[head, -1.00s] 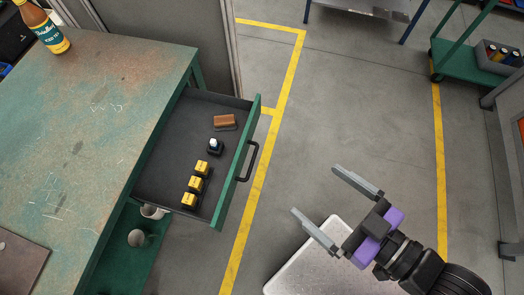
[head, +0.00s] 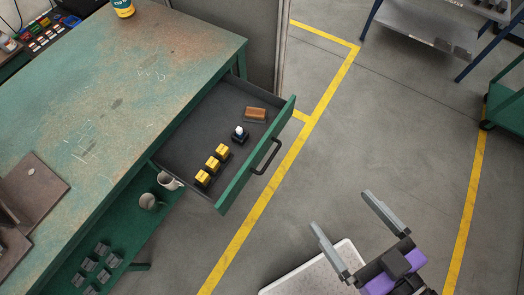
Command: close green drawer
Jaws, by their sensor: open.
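The green drawer (head: 234,188) is pulled out from under the green workbench (head: 110,90), in the head view. Its front has a black bar handle (head: 268,157). Inside lie a brown block (head: 256,113), a dark piece with a white top (head: 240,132) and several yellow-and-black pieces (head: 213,163). My gripper (head: 342,220) is at the lower right, with its two grey fingers spread wide and nothing between them. It is apart from the drawer, to the right of the handle and lower in the picture.
A lower green shelf (head: 122,238) holds cups (head: 148,201) and several dark pieces. A grey panel (head: 240,32) stands behind the bench. Open floor with yellow lines (head: 318,102) lies right of the drawer. A metal table (head: 425,32) and green cart (head: 508,105) stand at the right.

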